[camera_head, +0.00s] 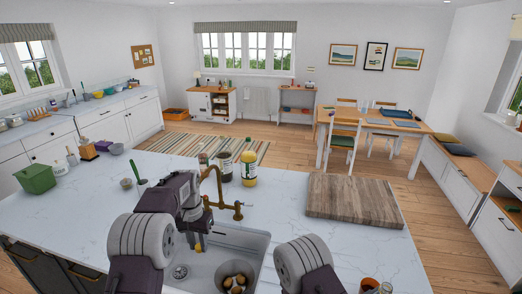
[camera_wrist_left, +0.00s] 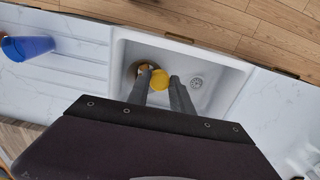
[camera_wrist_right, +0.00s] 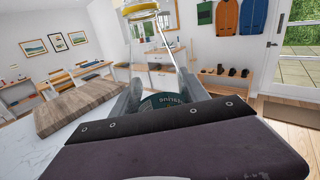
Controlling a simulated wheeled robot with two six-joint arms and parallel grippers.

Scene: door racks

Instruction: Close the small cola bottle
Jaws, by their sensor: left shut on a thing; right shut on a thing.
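My left gripper (camera_head: 197,235) points down over the sink. It is shut on a round yellow thing (camera_wrist_left: 160,79), which looks like a cap; the yellow also shows below the gripper in the head view. My right gripper (camera_wrist_right: 160,98) is shut on a dark green, rounded thing with pale lettering (camera_wrist_right: 163,101). I cannot tell whether this is the small cola bottle, and its opening is hidden. The right fingertips do not show in the head view. No bottle there is clearly the cola bottle.
The white sink (camera_head: 255,243) lies in the marble island, with a brass tap (camera_head: 222,190) behind it. A wooden board (camera_head: 353,200) lies to the right. A blue cup (camera_wrist_left: 27,47) shows in the left wrist view.

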